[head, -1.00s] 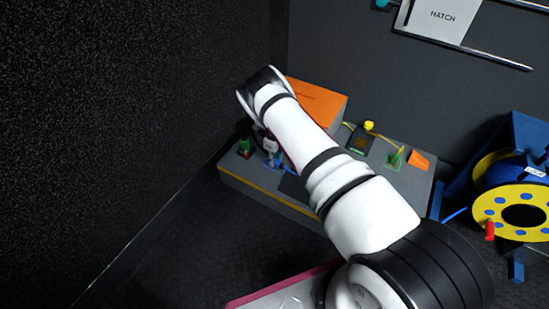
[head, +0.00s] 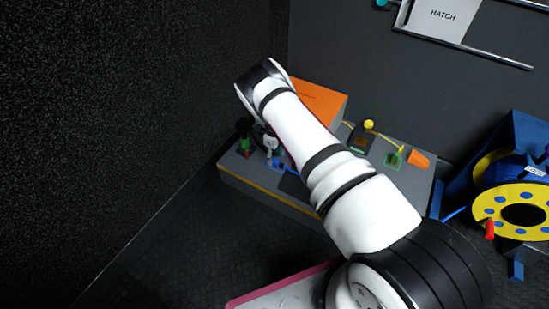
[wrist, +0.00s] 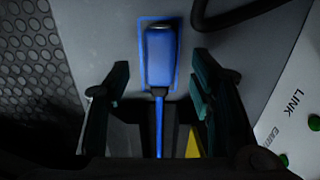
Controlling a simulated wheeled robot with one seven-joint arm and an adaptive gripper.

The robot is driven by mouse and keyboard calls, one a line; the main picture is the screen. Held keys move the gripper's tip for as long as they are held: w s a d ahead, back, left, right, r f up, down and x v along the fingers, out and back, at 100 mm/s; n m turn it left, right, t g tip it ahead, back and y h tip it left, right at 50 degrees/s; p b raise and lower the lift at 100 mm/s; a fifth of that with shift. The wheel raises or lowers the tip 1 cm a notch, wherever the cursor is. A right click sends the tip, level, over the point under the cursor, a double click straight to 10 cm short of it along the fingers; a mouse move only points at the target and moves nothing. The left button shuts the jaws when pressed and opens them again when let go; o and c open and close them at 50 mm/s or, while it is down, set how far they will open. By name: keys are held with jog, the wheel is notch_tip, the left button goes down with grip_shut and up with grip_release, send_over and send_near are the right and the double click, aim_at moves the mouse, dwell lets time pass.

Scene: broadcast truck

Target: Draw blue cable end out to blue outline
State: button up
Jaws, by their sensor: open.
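The blue cable end (wrist: 160,57) is a blue block with a dark tip, lying flat on the grey bench top in the wrist view. The blue outline (wrist: 142,30) is a thin rectangle around it, and the block looks to be inside it. The blue cable (wrist: 159,125) runs from the block back between my fingers. My gripper (wrist: 158,80) is open, one finger on each side of the block's near end, with gaps on both sides. In the head view my arm partly hides this spot, though some blue (head: 288,168) shows beside it.
A black cable (wrist: 232,18) curves near the right finger. A white panel marked LINK (wrist: 298,105) is at right. The grey bench (head: 260,195) also carries an orange box (head: 318,100), a green outline (head: 394,160) and an orange piece (head: 419,159). A yellow-and-blue reel (head: 490,205) stands right.

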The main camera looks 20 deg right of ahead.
notch_tip(320, 180, up, 11)
jog(key=shift+f, duration=0.2)
